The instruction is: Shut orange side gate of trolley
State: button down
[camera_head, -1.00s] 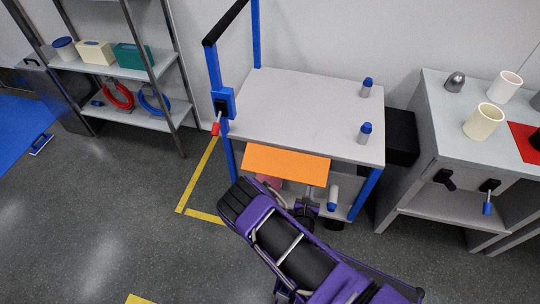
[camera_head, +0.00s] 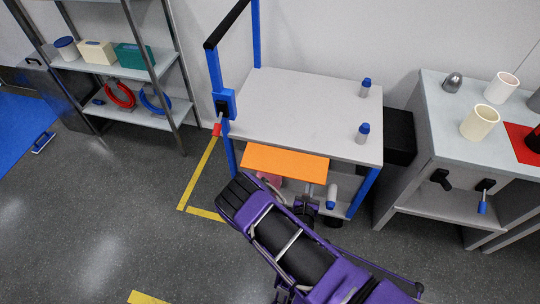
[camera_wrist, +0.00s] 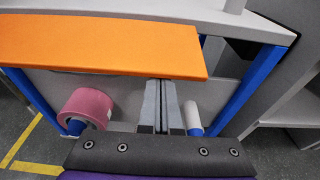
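The orange side gate (camera_head: 285,162) is a flat panel on the near side of the grey-topped trolley (camera_head: 305,110). It sticks out below the top at a slant, not flush with the side. In the wrist view the gate (camera_wrist: 100,42) spans the upper left, its near edge facing me. My gripper (camera_wrist: 161,82) has its two fingers close together, with nothing seen between them. The fingertips are at the gate's near edge, towards its right end; I cannot tell whether they touch it. A blue latch block (camera_head: 224,103) with a red-ended handle (camera_head: 217,130) is on the left post.
On the trolley's lower shelf are a pink roll (camera_wrist: 88,107) and a white bottle (camera_wrist: 192,117). Two blue-capped bottles stand on top. A grey workbench (camera_head: 448,120) stands close on the right, shelving on the left. Floor in front-left is clear.

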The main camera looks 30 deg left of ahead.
aim_at(314, 166)
jog(key=shift+r+p, duration=1)
jog(key=shift+r, duration=0.15)
jog(key=shift+r+p, duration=0.8)
jog(key=shift+r, duration=0.4)
jog(key=shift+w+r+p, duration=0.15)
jog(key=shift+r+p, duration=0.2)
jog(key=shift+r, duration=0.2)
jog(key=shift+w+r+p, duration=0.15)
jog(key=shift+r+p, duration=0.15)
jog(key=shift+r, duration=0.2)
